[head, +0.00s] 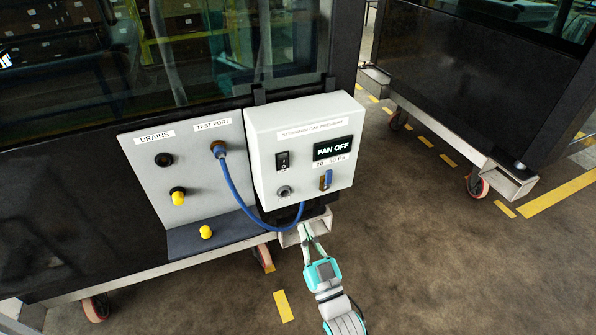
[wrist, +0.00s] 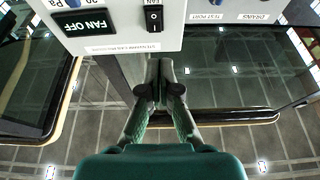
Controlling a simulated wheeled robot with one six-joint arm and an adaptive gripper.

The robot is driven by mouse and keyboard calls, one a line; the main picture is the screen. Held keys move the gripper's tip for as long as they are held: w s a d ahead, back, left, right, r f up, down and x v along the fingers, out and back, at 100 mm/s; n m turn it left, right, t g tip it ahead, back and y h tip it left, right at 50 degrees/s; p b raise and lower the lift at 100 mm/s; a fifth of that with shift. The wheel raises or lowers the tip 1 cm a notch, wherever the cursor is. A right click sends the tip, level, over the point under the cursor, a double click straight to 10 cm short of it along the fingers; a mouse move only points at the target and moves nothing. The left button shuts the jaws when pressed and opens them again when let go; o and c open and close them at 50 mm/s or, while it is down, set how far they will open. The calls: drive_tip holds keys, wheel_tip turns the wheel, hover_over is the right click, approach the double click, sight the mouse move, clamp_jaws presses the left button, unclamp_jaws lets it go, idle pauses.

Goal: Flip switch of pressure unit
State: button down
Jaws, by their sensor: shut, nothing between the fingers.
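The pressure unit (head: 262,139) is a white box hung on the cab's dark side. Its black rocker switch (head: 283,160) sits left of the display (head: 333,148), which reads FAN OFF. My gripper (head: 304,229) is shut and empty, in front of and below the unit's lower edge in the head view, apart from the switch. In the wrist view the picture is upside down: the unit (wrist: 125,43) fills the top, with the switch (wrist: 153,18) and display (wrist: 87,22). The shut fingertips (wrist: 160,80) appear below the switch there. Which rocker side is pressed is too small to tell.
A blue hose (head: 238,196) loops from the test port (head: 218,149) to the unit's underside, close to my gripper. A second trolley (head: 500,100) is at right. Floor between is clear.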

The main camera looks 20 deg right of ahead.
sight(284, 160)
drive_tip(key=shift+w+d+r, duration=0.25)
drive_tip(key=shift+w+r, duration=0.2)
drive_tip(key=shift+w, duration=0.1)
drive_tip(key=shift+w+d+r, duration=0.25)
drive_tip(key=shift+w+r, duration=0.2)
drive_tip(key=shift+w, duration=0.05)
drive_tip(key=x, duration=1.4)
drive_tip(key=shift+s+r, duration=0.1)
drive_tip(key=shift+r, duration=0.15)
drive_tip(key=shift+r, duration=0.1)
drive_tip(key=shift+w+r, duration=0.1)
drive_tip(key=shift+w, duration=0.15)
